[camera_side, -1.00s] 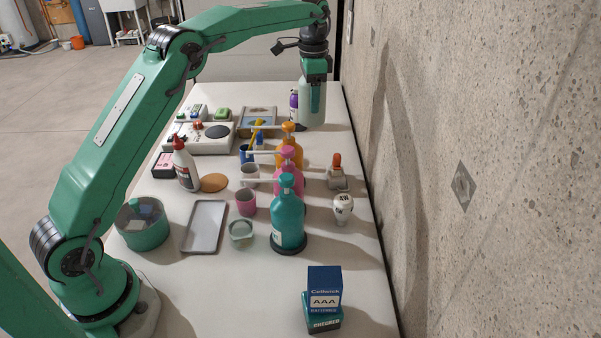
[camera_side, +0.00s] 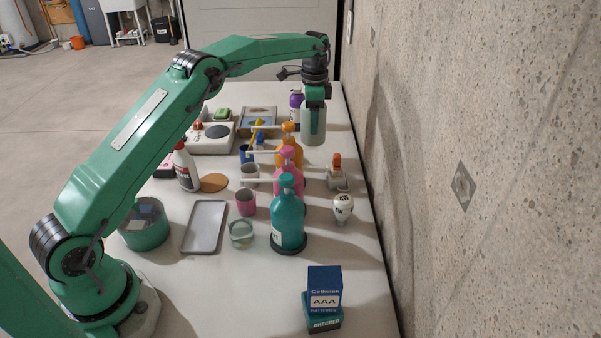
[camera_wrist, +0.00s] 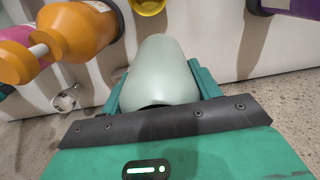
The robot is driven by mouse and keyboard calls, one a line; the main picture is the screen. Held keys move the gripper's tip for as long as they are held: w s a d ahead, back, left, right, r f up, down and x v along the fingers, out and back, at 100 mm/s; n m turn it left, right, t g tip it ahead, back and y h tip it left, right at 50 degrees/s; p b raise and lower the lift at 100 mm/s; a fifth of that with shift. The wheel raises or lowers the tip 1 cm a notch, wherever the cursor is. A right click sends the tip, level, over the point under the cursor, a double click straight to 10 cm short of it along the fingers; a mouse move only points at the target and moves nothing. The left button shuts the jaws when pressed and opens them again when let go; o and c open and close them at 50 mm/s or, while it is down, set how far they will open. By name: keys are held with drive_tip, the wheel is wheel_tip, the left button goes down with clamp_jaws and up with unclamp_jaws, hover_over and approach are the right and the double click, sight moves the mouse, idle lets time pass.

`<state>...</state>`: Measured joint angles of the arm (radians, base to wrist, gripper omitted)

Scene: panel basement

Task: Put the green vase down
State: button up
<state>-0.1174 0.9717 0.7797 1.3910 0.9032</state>
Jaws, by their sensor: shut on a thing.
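The green vase (camera_side: 311,136) is pale grey-green and smooth, and hangs upright below my wrist near the far right of the table (camera_side: 352,268). My gripper (camera_side: 316,118) is shut on it, with a finger along its side. In the wrist view the vase (camera_wrist: 163,70) lies between the two teal fingers of my gripper (camera_wrist: 163,82). I cannot tell whether its base touches the table.
Orange (camera_side: 289,150), pink (camera_side: 288,178) and teal (camera_side: 288,222) pump bottles stand nearer the camera. A stone wall (camera_side: 480,120) runs along the right. Some table right of the vase is clear.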

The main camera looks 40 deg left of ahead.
sight(313, 140)
drive_tip(key=shift+f, duration=3.55)
drive_tip(key=shift+f, duration=0.1)
drive_tip(key=o, duration=1.3)
drive_tip(key=shift+f, duration=0.1)
drive_tip(key=shift+o, duration=0.2)
wheel_tip(313, 140, up, 12)
drive_tip(key=shift+r, duration=0.25)
